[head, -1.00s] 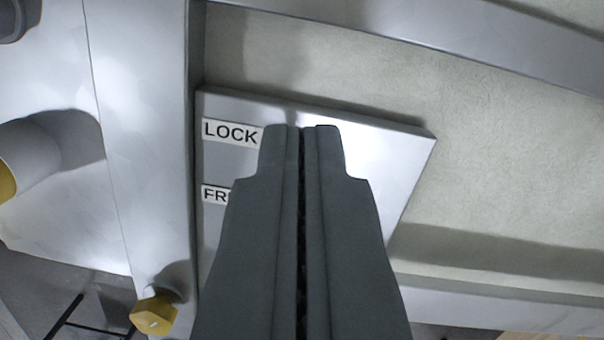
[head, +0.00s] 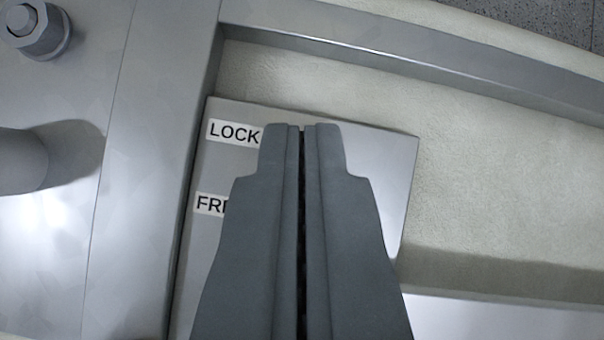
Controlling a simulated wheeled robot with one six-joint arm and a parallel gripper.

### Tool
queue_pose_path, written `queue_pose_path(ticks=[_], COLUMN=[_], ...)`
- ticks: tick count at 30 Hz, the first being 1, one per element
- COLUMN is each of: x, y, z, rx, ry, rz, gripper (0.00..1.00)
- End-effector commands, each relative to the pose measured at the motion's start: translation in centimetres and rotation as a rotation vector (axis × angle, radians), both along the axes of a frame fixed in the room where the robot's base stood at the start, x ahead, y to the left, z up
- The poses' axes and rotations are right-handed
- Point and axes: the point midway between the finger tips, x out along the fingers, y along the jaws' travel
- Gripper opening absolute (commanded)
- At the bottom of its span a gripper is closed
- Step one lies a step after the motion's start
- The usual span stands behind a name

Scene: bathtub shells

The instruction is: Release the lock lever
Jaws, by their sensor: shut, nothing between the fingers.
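A grey metal plate (head: 385,160) carries a white LOCK label (head: 233,133) at its upper left. A second label starting with "FR" (head: 208,205) sits below it, partly covered by my gripper. My gripper (head: 302,127) is shut and empty, its fingertips in front of the plate just right of the LOCK label. Whether the fingers touch the plate, I cannot tell. I cannot make out the lock lever; my gripper hides the middle and lower part of the plate.
A grey metal upright (head: 165,130) runs along the left of the plate. A large bolt (head: 38,28) and a grey cylinder (head: 20,162) stick out at the left. A metal rail (head: 430,60) crosses above a pale rough panel (head: 480,180).

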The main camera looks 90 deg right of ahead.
Motion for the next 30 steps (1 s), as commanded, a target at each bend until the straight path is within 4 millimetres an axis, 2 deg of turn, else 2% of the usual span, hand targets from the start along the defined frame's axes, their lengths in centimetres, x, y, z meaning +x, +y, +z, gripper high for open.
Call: queue_pose_path(ticks=[5, 18, 30], x=[-1.3, -3.4, -4.1], y=[0.0, 0.0, 0.0], z=[0.0, -0.5, -0.9], rx=[0.0, 0.0, 0.0], ry=[-0.093, -0.084, -0.079], rz=[-0.001, 0.0, 0.0], gripper=[0.0, 0.0, 0.0])
